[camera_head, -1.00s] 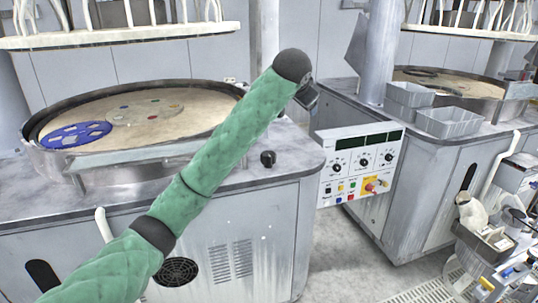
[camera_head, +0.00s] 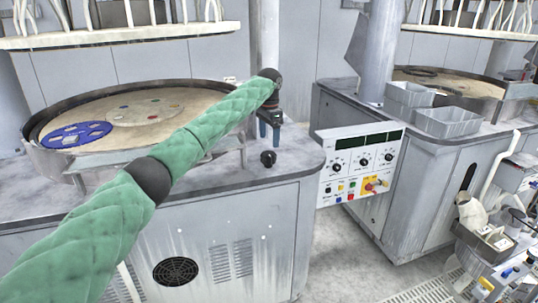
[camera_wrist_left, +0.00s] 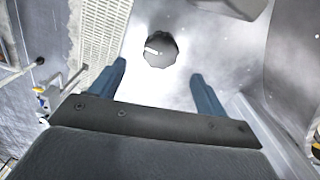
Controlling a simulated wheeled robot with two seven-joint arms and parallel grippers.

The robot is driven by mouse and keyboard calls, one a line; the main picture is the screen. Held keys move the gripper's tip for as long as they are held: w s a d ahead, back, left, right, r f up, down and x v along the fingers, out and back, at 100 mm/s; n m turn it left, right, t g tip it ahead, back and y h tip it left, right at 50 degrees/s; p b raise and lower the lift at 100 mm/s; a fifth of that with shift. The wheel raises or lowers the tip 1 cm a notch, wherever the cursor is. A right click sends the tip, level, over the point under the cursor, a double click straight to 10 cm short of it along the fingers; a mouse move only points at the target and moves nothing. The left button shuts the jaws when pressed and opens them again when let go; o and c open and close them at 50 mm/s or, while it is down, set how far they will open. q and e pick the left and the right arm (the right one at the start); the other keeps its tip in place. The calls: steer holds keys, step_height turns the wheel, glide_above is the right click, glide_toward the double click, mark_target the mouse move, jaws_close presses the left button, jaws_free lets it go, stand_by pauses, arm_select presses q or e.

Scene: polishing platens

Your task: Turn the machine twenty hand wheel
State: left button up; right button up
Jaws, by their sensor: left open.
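The hand wheel is a small black lobed knob (camera_head: 268,158) on the grey worktop near the right front corner of the left machine. It also shows in the left wrist view as a dark round knob (camera_wrist_left: 160,50) on a pale surface. My left gripper (camera_head: 269,131) points down close to the knob, just above or behind it in the head view. In the left wrist view its two blue fingers (camera_wrist_left: 158,72) are spread, and the knob lies beyond the fingertips, roughly centred between them. Nothing is held. My right gripper is out of sight.
A round platen (camera_head: 110,108) with a blue perforated disc (camera_head: 76,135) stands left of the knob. A control panel (camera_head: 358,163) with dials and buttons is to its right. Grey bins (camera_head: 447,121) sit on the right machine. Open floor lies between the machines.

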mark_target(269, 153)
arm_select(q)
step_height(269, 153, down, 3)
steer(key=shift+f+p, duration=0.1)
steer(key=shift+p, duration=0.3)
step_height(269, 153, down, 3)
steer(key=shift+f+p, duration=0.1)
steer(key=shift+p, duration=0.3)
steer(key=shift+f, duration=0.65)
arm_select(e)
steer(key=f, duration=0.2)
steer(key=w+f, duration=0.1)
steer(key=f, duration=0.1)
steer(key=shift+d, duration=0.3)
arm_select(q)
steer(key=shift+c, duration=0.2)
steer(key=c, duration=0.9)
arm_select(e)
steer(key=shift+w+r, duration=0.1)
